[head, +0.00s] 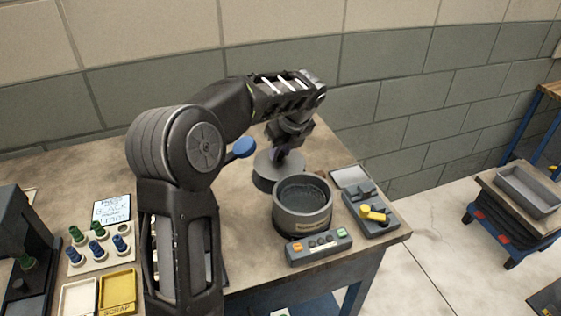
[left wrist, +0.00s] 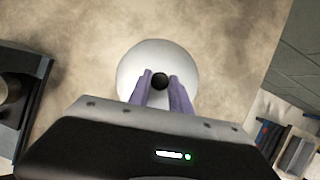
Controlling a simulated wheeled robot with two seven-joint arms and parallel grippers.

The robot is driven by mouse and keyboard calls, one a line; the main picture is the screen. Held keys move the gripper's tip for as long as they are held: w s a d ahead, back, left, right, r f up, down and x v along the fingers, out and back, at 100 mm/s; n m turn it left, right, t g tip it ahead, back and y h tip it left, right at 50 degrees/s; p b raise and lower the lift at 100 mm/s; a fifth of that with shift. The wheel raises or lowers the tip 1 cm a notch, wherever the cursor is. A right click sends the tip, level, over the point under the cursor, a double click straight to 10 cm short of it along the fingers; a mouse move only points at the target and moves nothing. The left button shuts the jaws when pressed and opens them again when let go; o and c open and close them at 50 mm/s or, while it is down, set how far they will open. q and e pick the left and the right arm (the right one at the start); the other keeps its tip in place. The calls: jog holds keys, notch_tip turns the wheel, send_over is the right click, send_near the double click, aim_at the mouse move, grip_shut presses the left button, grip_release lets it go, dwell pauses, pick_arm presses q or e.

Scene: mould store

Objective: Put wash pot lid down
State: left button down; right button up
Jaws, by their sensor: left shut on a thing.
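The wash pot lid (head: 268,174) is a grey disc just behind the wash pot, at or close above the table. In the left wrist view the lid (left wrist: 150,52) is a pale disc with a dark round knob (left wrist: 160,80). My left gripper (head: 282,153) is above the lid, its purple fingers (left wrist: 161,88) shut on the knob. I cannot tell whether the lid touches the table. The wash pot (head: 302,221) is round, grey and open at the top. My right gripper is not in view.
A control box (head: 318,246) with coloured buttons stands in front of the pot. A grey unit (head: 371,209) with a yellow part is at its right. A blue disc (head: 243,147) is left of the lid. A yellow scrap tray (head: 117,290) and pegs are further left.

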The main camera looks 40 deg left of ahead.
aim_at(280, 161)
pick_arm(q)
jog(key=shift+f, duration=1.8)
jog(key=shift+f, duration=0.2)
jog(key=c, duration=1.2)
grip_release()
jog(key=shift+r, duration=0.15)
jog(key=v, duration=1.2)
jog(key=shift+r, duration=0.1)
